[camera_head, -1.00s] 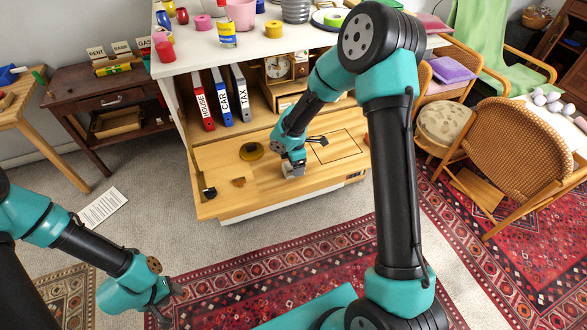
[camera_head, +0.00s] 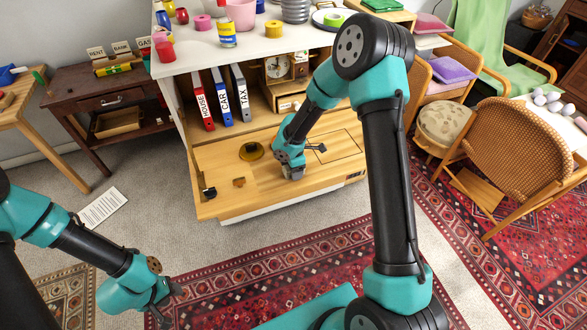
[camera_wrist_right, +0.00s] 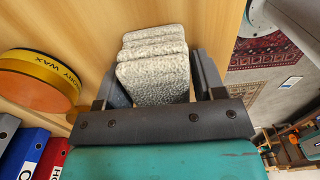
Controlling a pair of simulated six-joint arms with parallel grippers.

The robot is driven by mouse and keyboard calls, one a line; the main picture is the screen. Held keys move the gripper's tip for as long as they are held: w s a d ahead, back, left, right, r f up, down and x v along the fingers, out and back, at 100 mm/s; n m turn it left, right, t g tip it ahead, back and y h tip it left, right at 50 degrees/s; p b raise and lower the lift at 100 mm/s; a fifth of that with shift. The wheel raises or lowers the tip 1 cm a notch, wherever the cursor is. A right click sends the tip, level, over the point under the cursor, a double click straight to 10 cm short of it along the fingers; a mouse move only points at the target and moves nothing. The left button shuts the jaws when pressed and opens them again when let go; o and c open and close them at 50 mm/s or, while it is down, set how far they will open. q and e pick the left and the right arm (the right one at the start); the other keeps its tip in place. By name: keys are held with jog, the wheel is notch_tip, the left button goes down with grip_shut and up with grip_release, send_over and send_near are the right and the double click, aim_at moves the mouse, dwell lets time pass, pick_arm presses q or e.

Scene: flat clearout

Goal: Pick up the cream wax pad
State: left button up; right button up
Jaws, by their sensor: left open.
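None is clearly the cream one by colour. In the head view, my right gripper (camera_head: 292,170) is low over the wooden cabinet board, with a bit of pale pad below it. The fingers are spread to either side of the stack; whether they press on it is unclear. My left gripper (camera_head: 170,303) is open and empty over the red rug at the lower left.
A round wax tin (camera_head: 252,151) stands on the board left of my right gripper; its wax label shows in the right wrist view (camera_wrist_right: 40,78). Upright HOUSE, CAR and TAX binders (camera_head: 222,98) stand behind.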

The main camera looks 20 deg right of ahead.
jog(key=c, duration=0.6)
jog(key=shift+r, duration=0.15)
jog(key=shift+r, duration=1.45)
jog(key=shift+s+a+r, duration=0.1)
jog(key=shift+s+r, duration=0.1)
jog(key=s+a, duration=0.3)
jog(key=s, duration=0.4)
jog(key=s+a+r, duration=0.1)
jog(key=s+a, duration=0.3)
jog(key=s, duration=0.3)
jog(key=shift+r, duration=0.2)
jog(key=o, duration=0.4)
jog(key=shift+c, duration=1.5)
